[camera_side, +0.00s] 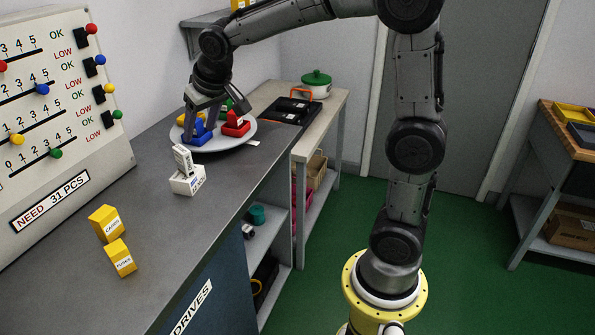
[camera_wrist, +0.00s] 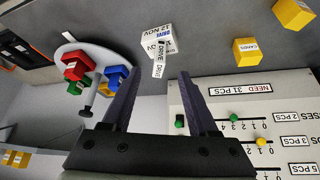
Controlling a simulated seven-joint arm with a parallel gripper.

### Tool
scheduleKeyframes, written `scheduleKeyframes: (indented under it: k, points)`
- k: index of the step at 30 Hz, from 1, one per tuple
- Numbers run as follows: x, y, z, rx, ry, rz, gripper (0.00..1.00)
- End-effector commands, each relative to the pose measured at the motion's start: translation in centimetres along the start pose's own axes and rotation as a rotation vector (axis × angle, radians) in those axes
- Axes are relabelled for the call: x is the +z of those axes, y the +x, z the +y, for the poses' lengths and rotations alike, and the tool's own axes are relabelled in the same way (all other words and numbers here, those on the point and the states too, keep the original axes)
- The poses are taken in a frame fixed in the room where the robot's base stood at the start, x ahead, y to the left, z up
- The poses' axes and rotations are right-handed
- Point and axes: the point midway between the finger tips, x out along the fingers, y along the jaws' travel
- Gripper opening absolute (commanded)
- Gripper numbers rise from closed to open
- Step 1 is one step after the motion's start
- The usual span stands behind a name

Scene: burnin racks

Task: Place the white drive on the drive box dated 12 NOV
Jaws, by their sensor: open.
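The white drive (camera_side: 183,158) stands on top of a white drive box (camera_side: 188,182) on the grey counter. In the wrist view the box (camera_wrist: 156,32) reads 12 NOV, and the white drive (camera_wrist: 160,62) shows against it. The drive looks upright with a slight lean; its contact with the box is partly hidden. My gripper (camera_side: 200,122) is open and empty, apart from the drive. In the side view it overlaps the round plate. In the wrist view the drive appears beyond the gap between my fingers (camera_wrist: 159,80).
The round plate (camera_side: 238,145) holds red, blue, green and yellow pieces. Two yellow boxes (camera_side: 105,222) (camera_side: 121,258) stand nearer the front of the counter. A board with sliders (camera_side: 60,120) stands along the left. The counter between the white box and yellow boxes is clear.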

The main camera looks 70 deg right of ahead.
Motion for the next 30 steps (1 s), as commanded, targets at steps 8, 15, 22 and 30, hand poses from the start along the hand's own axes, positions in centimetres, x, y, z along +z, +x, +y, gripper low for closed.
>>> scheduleKeyframes:
  k: [8,15,22,30]
  points:
    - [11.9,-8.6,1.4,-0.075,-0.136,-0.009,0.6]
    - [21.4,-11.0,2.6,-0.136,-0.245,-0.016,0.6]
    - [24.9,-11.2,3.0,-0.161,-0.287,-0.02,0.6]
    - [25.0,-11.2,3.0,-0.162,-0.289,-0.021,0.6]
